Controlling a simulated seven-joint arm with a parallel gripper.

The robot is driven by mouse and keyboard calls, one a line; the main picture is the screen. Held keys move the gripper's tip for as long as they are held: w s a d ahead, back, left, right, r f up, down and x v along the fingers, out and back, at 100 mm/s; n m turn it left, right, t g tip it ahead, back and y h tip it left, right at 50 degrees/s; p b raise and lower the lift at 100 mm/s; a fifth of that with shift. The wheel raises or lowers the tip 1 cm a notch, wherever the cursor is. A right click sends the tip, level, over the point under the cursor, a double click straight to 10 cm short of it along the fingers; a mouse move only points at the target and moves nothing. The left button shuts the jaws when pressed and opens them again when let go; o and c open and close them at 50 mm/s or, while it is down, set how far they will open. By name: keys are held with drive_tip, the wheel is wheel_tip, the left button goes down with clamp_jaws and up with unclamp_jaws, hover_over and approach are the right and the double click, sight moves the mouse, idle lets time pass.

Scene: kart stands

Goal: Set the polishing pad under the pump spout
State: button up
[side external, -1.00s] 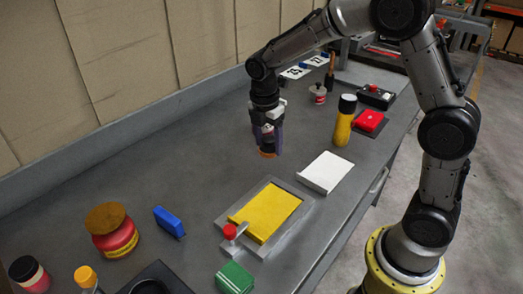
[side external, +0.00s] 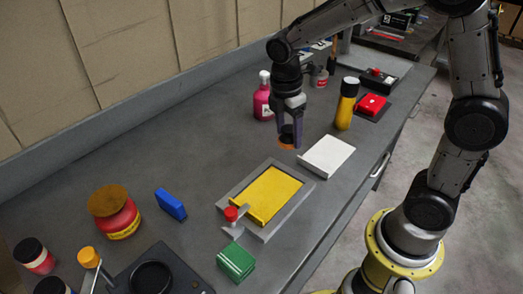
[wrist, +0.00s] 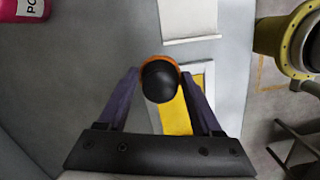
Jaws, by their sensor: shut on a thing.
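My gripper (side external: 290,128) is shut on a round orange pad with a black knob, which I take for the polishing pad (side external: 287,143). In the wrist view the pad (wrist: 160,62) sits between the purple-grey fingers (wrist: 157,98), its knob covering most of it. Its height over the bench is hard to judge. A pink bottle with a pale top (side external: 263,100) stands behind and left of my gripper. It shows at the top left of the wrist view (wrist: 24,12). Its spout is too small to make out.
A grey frame with a yellow sheet (side external: 272,193) and a white plate (side external: 328,155) lie in front of my gripper. A red jar (side external: 116,218) and blue block (side external: 170,204) are left. The middle-left bench is clear.

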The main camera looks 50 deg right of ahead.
sight(261, 158)
drive_tip(key=w+f+m, duration=0.1)
drive_tip(key=w+m, duration=0.1)
drive_tip(key=m, duration=0.1)
drive_tip(key=w+a+f+m, duration=0.1)
drive_tip(key=w+f+m, duration=0.1)
drive_tip(key=m, duration=0.2)
drive_tip(key=w+f+m+g+y, duration=0.1)
drive_tip(key=w+m, duration=0.1)
drive_tip(key=m, duration=0.2)
drive_tip(key=shift+w+a+f, duration=0.15)
drive_tip(key=shift+w+f, duration=0.05)
drive_tip(key=shift+w, duration=0.15)
drive_tip(key=m, duration=0.2)
drive_tip(key=shift+w+a+r+m, duration=0.15)
drive_tip(key=shift+w+r+m, duration=0.05)
drive_tip(key=shift+w+m, duration=0.15)
drive_tip(key=shift+m, duration=0.55)
drive_tip(key=shift+s, duration=0.1)
